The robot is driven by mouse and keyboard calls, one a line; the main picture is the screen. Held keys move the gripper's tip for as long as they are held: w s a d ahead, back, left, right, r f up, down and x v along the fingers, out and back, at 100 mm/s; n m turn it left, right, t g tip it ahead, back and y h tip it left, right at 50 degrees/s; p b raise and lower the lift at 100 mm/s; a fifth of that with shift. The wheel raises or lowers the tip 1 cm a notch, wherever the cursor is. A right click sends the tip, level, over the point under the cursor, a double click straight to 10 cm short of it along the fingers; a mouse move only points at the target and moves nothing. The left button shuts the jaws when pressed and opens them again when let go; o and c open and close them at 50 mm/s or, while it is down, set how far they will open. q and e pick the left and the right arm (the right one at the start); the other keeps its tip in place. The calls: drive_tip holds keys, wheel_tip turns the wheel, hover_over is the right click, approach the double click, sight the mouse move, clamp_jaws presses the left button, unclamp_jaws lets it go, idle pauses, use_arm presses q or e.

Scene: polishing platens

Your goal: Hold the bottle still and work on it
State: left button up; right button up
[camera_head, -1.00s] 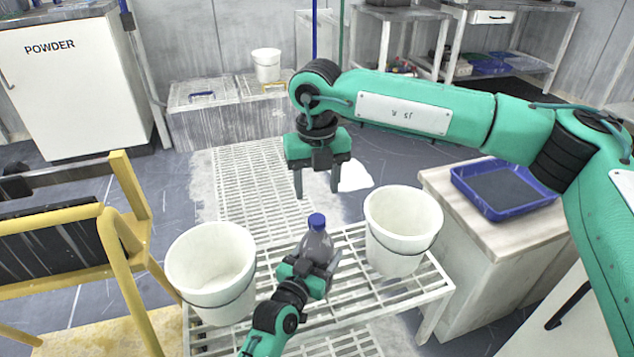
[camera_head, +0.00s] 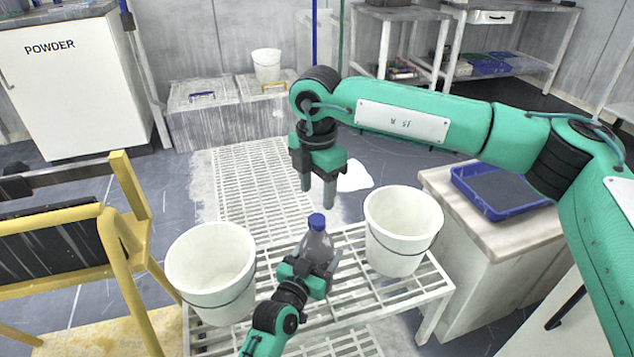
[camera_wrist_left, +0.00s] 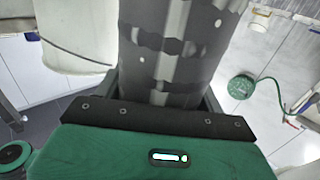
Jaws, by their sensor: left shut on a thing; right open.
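The bottle (camera_head: 318,244) is grey with a blue cap (camera_head: 317,221). It stands upright on the white slatted table (camera_head: 405,297) between two white buckets. My left gripper (camera_head: 320,268) is shut around its lower body. In the left wrist view the bottle (camera_wrist_left: 170,50) fills the middle, between the fingers. My right gripper (camera_head: 318,192) is open and empty, pointing down above the bottle, with its fingertips a little above the cap and apart from it.
A white bucket (camera_head: 210,272) stands left of the bottle and another white bucket (camera_head: 402,228) stands right. A blue tray (camera_head: 505,192) sits on a cabinet at the right. A yellow frame (camera_head: 125,270) stands at the left.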

sight(317, 218)
wheel_tip(317, 218, down, 7)
idle(0.3)
drive_tip(key=c, duration=1)
